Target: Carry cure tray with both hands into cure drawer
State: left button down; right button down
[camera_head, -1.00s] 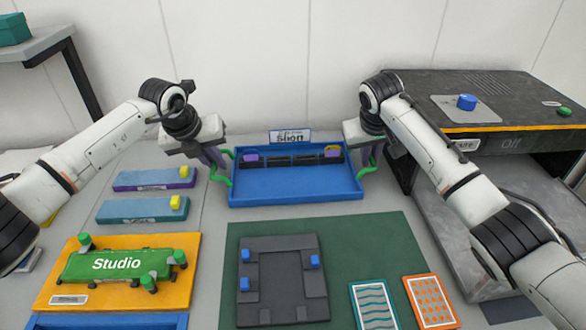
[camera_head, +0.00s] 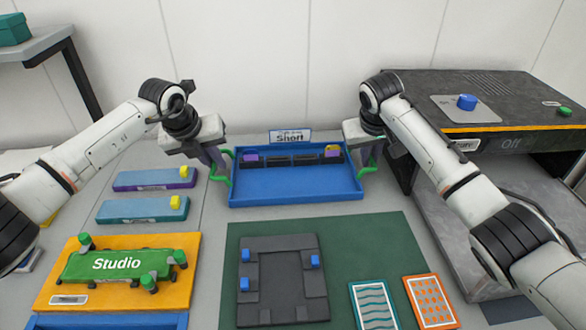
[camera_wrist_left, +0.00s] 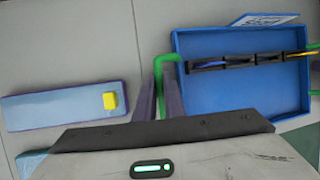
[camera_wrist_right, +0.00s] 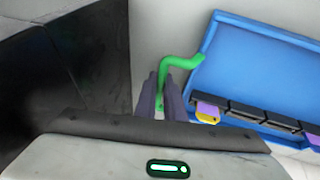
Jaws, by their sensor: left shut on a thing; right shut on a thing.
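The blue cure tray (camera_head: 295,188) stands at the back middle of the table with a green handle at each end. A black slotted rack along its back holds a purple piece and a purple-and-yellow piece. A sign reading "Short" (camera_head: 290,136) stands at its back edge. My left gripper (camera_head: 222,168) is shut on the left green handle (camera_wrist_left: 161,62). My right gripper (camera_head: 371,160) is shut on the right green handle (camera_wrist_right: 180,62). The dark cabinet (camera_head: 480,110) at right has a panel reading "Off"; I cannot tell which part is the cure drawer.
Two flat boxes with yellow knobs, one purple-edged (camera_head: 150,181) and one teal (camera_head: 140,211), lie left of the tray. An orange board (camera_head: 185,250) with a green "Studio" piece, and a green mat (camera_head: 385,245) with a dark fixture, lie in front.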

pick_arm(q)
jog(key=shift+w+r, duration=0.1)
jog(key=shift+r, duration=0.15)
pick_arm(e)
jog(key=shift+w+r, duration=0.1)
jog(key=shift+r, duration=0.1)
